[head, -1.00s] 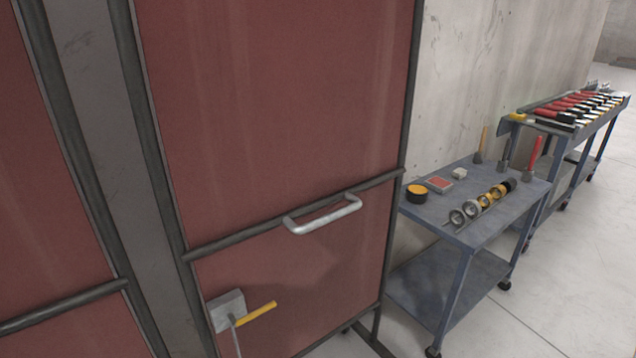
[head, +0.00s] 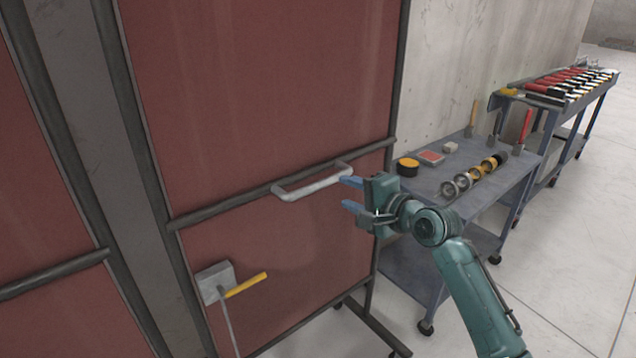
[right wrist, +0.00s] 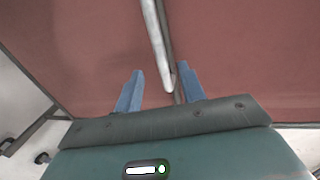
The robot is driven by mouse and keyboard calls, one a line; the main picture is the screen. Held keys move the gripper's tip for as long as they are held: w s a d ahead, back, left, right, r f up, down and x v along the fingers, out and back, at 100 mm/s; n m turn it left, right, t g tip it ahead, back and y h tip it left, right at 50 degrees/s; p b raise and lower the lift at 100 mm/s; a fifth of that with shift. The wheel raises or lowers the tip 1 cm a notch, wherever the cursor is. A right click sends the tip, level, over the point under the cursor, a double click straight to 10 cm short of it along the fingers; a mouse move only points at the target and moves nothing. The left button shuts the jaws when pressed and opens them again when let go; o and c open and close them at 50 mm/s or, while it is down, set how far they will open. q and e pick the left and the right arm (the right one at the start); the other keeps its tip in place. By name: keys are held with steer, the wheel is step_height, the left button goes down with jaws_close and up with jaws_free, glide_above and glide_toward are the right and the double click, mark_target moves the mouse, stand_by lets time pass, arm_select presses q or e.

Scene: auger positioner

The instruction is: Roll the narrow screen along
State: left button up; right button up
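The narrow screen (head: 250,100) is a dark red panel in a dark metal frame. A silver bar handle (head: 312,184) is fixed at its middle rail. My right gripper (head: 347,193) is open at the right end of the handle, with blue fingers pointing left. In the right wrist view the handle (right wrist: 155,45) reaches down between the two open fingers (right wrist: 160,88); I cannot tell whether they touch it. My left gripper is not in view. A grey block with a yellow handle (head: 245,285) is at the screen's lower left.
A blue-grey cart (head: 440,184) with rings, a round tin and tools stands right of the screen. A second cart (head: 560,95) with red-handled tools stands behind it. The screen's wheeled foot (head: 375,328) rests on the floor. The floor (head: 570,250) at the right is clear.

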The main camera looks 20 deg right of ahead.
mark_target(325, 184)
steer(key=x, duration=1.1)
steer(key=shift+w, duration=0.15)
steer(key=shift+c, duration=0.6)
jaws_close()
